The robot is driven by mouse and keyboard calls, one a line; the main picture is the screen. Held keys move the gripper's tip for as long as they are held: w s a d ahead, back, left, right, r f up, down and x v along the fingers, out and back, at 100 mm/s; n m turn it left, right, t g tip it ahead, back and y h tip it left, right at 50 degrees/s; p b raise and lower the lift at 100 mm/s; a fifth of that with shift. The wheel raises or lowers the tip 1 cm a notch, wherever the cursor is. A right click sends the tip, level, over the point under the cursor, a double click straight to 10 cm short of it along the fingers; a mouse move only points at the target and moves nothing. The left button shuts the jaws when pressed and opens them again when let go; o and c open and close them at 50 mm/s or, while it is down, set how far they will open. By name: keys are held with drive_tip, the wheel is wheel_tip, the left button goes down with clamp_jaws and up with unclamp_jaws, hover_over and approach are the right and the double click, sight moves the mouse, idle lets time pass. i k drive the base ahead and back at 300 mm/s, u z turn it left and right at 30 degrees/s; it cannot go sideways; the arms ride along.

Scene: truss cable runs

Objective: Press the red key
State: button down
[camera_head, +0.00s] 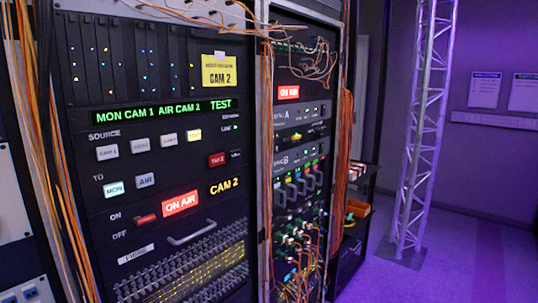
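A red key (217,159) with small white lettering, perhaps "TAKE", sits on the black rack panel, right of the source row. A red rocker switch (146,219) lies lower, beside the ON and OFF labels. A lit red ON AIR sign (181,202) is just right of that switch. The source row has whitish keys (140,146) and a yellowish key (194,134). Below it are a cyan-lit MON key (115,188) and a bluish AIR key (146,180). A green display (160,111) reads MON CAM 1, AIR CAM 2, TEST. My gripper is not in view.
Orange cables (265,130) hang along the rack edges and across its top. A second rack (300,150) with plugged cables stands to the right. A metal truss (421,130) rises from the purple floor (470,262), which is open at right. A metal handle (192,233) protrudes below the keys.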

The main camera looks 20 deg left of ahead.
sight(216, 159)
drive_tip(key=u, duration=0.55)
drive_tip(key=i, duration=0.95)
drive_tip(key=u, duration=0.8)
